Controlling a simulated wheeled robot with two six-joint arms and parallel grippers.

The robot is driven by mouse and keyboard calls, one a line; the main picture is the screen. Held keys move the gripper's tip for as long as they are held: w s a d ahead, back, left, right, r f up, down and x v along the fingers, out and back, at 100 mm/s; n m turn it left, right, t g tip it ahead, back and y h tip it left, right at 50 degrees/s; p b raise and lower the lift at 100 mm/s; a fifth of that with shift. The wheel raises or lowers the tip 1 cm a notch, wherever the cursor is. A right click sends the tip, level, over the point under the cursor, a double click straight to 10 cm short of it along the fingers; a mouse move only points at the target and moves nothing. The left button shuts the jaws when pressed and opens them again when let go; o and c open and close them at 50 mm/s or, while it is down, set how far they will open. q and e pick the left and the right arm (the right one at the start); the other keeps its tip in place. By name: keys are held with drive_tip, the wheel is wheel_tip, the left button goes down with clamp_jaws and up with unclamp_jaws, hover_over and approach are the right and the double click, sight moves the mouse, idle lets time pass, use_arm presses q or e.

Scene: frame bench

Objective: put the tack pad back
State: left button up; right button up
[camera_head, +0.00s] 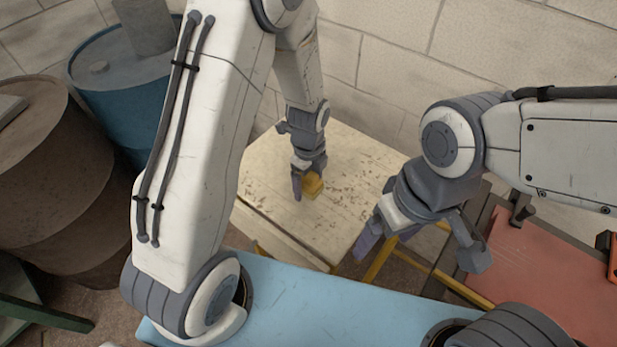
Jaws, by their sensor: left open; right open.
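A small yellow-amber block (312,185), which looks like the tack pad, is at the pale wooden tabletop (350,190). My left gripper (304,188) is open and reaches down right at it, with one finger along its left side. The other finger is hard to make out, and I cannot tell whether the fingers touch the block. My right gripper (422,245) is open and empty, its fingers wide apart, above the gap between the wooden table and the red panel.
A red panel (545,275) lies in a dark frame at the right, with an orange tool-like thing (607,242) at its edge. A light-blue surface (300,295) spans the front. Brown barrels (50,190) and a blue drum (115,85) stand left. A block wall closes the back.

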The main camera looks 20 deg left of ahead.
sight(309, 175)
use_arm(q)
wheel_tip(309, 175, up, 12)
drive_tip(key=shift+r, duration=0.2)
idle(0.4)
wheel_tip(309, 175, down, 12)
drive_tip(key=shift+f, duration=0.1)
drive_tip(key=shift+r, duration=1.4)
